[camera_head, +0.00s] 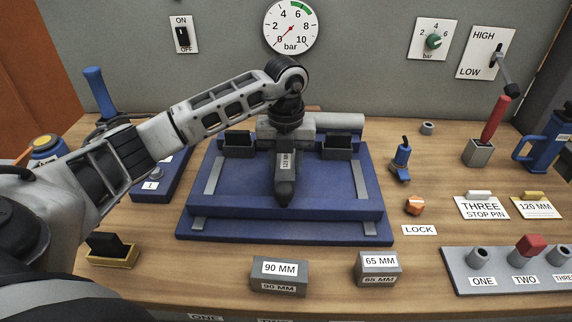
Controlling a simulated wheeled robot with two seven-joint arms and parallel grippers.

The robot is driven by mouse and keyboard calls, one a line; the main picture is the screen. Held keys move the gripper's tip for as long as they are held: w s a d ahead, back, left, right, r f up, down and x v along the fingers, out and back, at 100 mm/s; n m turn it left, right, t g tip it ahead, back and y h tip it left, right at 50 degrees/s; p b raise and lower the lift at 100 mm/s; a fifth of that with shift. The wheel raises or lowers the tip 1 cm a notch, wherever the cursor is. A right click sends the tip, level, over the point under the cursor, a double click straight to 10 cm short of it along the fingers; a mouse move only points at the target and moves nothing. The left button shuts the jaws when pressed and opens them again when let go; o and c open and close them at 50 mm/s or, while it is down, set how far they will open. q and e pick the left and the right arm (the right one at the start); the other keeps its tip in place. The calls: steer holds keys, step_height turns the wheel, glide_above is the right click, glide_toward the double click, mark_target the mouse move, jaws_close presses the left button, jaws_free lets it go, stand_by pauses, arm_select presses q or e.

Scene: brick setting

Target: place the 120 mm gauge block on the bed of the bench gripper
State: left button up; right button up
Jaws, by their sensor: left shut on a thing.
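The bench gripper is a blue fixture with a raised bed (325,190), two dark jaws standing apart at its back, and a grey cylinder (335,122) behind. My left gripper (286,192) points down over the middle of the bed, between the jaws. It is shut on the 120 mm gauge block (285,162), a grey piece whose label reads 120 MM sideways. The gripper hides most of the block, and I cannot tell whether the block touches the bed. My right gripper is not in view.
The 90 mm block (279,275) and 65 mm block (378,268) stand in front of the fixture. An orange knob (414,206) and a blue valve (401,160) stand to its right. A grey pin rack (505,268) is at the lower right. A wall gauge (291,25) hangs behind.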

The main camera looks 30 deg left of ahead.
mark_target(286, 160)
arm_select(q)
steer(key=shift+f, duration=0.55)
steer(key=shift+f, duration=0.15)
steer(key=o, duration=1.2)
step_height(286, 160, up, 12)
steer(key=shift+r+b, duration=0.2)
steer(key=shift+b, duration=0.1)
steer(key=shift+f, duration=0.1)
